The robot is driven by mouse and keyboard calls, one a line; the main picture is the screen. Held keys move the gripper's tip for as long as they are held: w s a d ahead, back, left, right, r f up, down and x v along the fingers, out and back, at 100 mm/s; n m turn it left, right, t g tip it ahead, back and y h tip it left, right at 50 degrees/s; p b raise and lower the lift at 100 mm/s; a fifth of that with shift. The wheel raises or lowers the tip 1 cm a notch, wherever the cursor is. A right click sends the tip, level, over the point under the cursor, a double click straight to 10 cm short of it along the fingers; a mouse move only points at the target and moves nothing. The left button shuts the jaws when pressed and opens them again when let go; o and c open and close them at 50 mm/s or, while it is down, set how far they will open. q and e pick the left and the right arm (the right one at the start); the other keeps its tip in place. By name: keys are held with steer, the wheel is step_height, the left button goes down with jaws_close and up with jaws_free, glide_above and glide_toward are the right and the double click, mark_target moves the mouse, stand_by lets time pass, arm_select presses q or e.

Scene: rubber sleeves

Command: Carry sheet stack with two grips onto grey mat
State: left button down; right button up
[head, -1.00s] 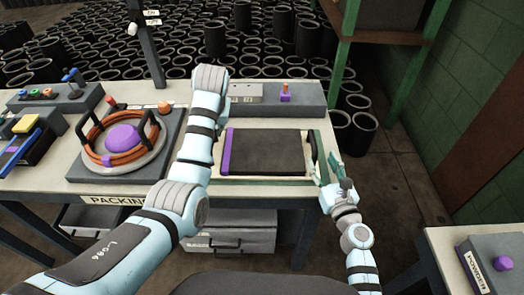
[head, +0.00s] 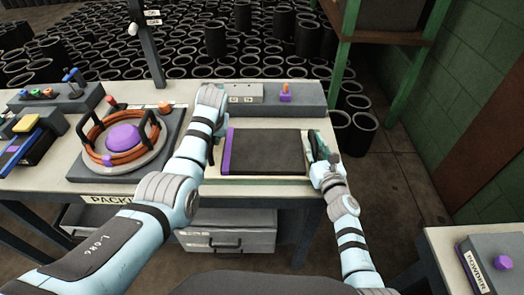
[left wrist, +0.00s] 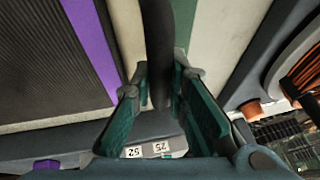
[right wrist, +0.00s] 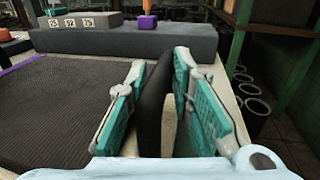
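A flat dark grey ribbed sheet stack (head: 265,152) with a purple strip along its left edge lies on a pale board on the bench. I cannot tell a separate grey mat under it. Black upright handles stand at its left and right sides. My right gripper (head: 318,155) is at the right handle; in the right wrist view its teal fingers straddle the black handle (right wrist: 153,110) with gaps visible. My left gripper (left wrist: 160,85) straddles the left handle (left wrist: 157,40), fingers apart; in the head view my left arm mostly hides it.
A grey base (head: 85,180) at left carries a round tray with orange rings (head: 150,143) and a purple dome. A grey block (head: 310,97) with number tags stands behind the stack. A side table (head: 440,245) stands at lower right.

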jaws_close()
arm_select(q)
steer(key=shift+r, duration=0.1)
arm_select(e)
steer(key=shift+r, duration=0.1)
